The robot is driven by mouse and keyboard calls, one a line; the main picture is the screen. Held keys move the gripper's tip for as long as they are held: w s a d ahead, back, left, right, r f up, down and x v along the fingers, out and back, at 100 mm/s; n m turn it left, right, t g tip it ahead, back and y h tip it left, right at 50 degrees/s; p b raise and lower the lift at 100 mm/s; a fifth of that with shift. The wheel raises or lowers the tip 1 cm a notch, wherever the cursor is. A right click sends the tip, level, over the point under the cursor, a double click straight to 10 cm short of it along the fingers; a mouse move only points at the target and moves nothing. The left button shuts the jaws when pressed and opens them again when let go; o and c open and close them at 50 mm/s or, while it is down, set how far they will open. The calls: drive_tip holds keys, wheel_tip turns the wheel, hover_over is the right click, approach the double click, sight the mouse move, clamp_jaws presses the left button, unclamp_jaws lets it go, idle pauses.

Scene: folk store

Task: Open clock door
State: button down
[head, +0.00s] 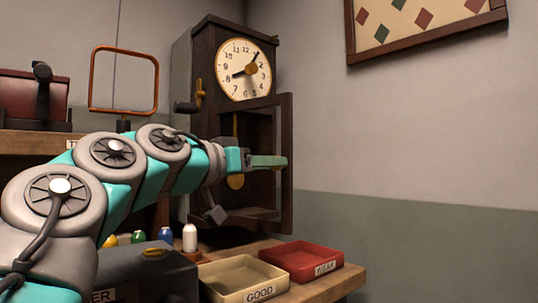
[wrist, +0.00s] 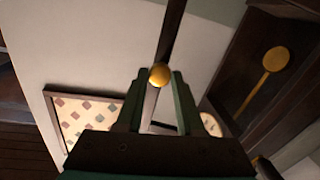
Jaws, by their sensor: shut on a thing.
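The tall dark wooden clock (head: 204,60) stands against the back corner, with its round dial (head: 243,69) facing out. Its dark-framed door (head: 287,120) stands swung out from the lower case in the head view. In the wrist view the door (wrist: 172,32) shows nearly edge-on. My gripper (head: 284,161) is at the door's outer part, and in the wrist view it is shut on the round gold knob (wrist: 159,75). The gold pendulum (wrist: 277,58) shows inside the case. My gripper and arm hide part of the door and case in the head view.
A cream GOOD tray (head: 243,275) and a red WEAK tray (head: 302,261) sit on the bench below the door. Small bottles (head: 190,238) stand behind my arm. An orange frame (head: 123,50) stands at left. The wall at right is free below the patterned picture (head: 420,25).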

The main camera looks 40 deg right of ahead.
drive_tip(key=shift+w+a+r+m+g+p, duration=0.1)
drive_tip(key=shift+a+m+g+p, duration=0.65)
drive_tip(key=shift+a+g, duration=0.55)
drive_tip(key=shift+a+r+m+g+p, duration=0.1)
drive_tip(key=shift+a+m+g+p, duration=0.65)
drive_tip(key=shift+a, duration=0.8)
drive_tip(key=c, duration=0.5)
unclamp_jaws()
drive_tip(key=shift+f, duration=0.15)
drive_tip(key=shift+a, duration=0.15)
drive_tip(key=shift+w+a, duration=0.15)
drive_tip(key=shift+a, duration=3.65)
